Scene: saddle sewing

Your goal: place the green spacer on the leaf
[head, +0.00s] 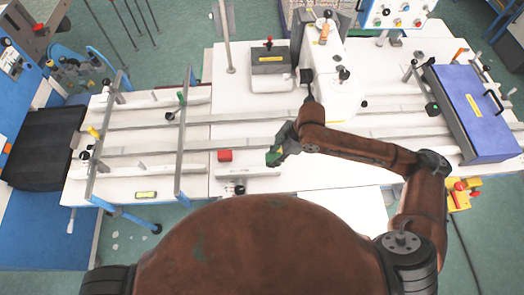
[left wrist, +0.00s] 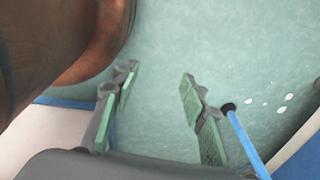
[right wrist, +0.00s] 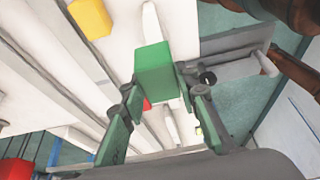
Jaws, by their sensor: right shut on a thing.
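My right gripper (head: 277,153) is above the front middle of the white table in the head view. It is shut on a green spacer (right wrist: 155,70), a block that sticks out beyond the green-padded fingers in the right wrist view. In the head view the spacer is hard to tell from the green fingers. My left gripper (left wrist: 152,90) is open and empty in the left wrist view, with green floor behind it. It does not show in the head view. I cannot tell for sure which surface is the leaf.
Metal rails (head: 230,123) cross the white table. A sewing machine (head: 338,85) stands at the back, a blue case (head: 470,110) at the right. A black pad (head: 45,140) lies at the left.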

